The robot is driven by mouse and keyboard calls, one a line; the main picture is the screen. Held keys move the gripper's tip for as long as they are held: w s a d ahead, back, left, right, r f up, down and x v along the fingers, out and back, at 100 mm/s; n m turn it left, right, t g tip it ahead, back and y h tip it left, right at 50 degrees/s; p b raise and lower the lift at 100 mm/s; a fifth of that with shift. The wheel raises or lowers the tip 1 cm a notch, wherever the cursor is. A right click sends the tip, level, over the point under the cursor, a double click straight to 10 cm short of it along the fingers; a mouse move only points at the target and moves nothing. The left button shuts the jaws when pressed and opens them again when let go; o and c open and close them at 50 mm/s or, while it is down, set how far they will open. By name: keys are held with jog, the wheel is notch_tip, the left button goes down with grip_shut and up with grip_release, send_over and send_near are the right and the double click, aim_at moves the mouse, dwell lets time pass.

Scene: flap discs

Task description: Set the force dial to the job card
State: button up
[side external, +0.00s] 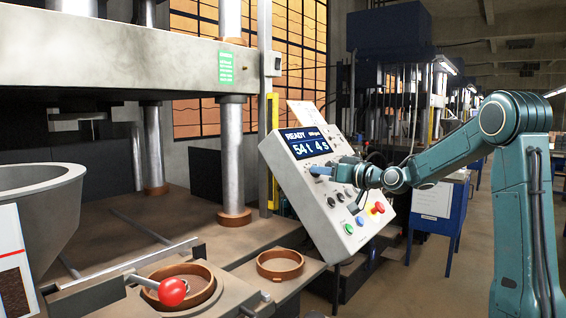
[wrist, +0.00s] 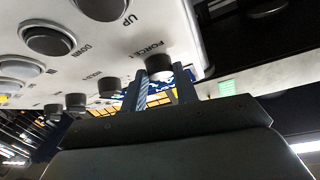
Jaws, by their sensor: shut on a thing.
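The control panel (side external: 325,210) is a tilted pale box with a display (side external: 308,143) reading "READY" and "54 t 4 s"; its small text is not clear. The force dial (wrist: 157,64) is a dark round knob beside the label "FORCE t" in the wrist view. My gripper (wrist: 160,82) has its fingers on either side of this dial and is shut on it. In the side view my gripper (side external: 322,171) is at the panel just below the display and covers the dial. A pale card (side external: 304,114) stands behind the panel's top edge; its writing is unreadable here.
Other knobs (wrist: 109,86) sit in a row beside the force dial. UP and DOWN buttons (wrist: 47,40) are close by. A red button (side external: 377,208) is low on the panel. A press bed with rings (side external: 280,264) and a red-knobbed lever (side external: 172,291) is at left.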

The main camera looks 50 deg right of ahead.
jog(key=shift+d+f+n+y, duration=0.1)
jog(key=shift+n+y, duration=0.8)
jog(key=shift+n, duration=0.4)
jog(key=o, duration=1)
jog(key=shift+c, duration=0.2)
jog(key=shift+s, duration=0.15)
jog(key=s, duration=0.7)
jog(key=shift+s, duration=0.1)
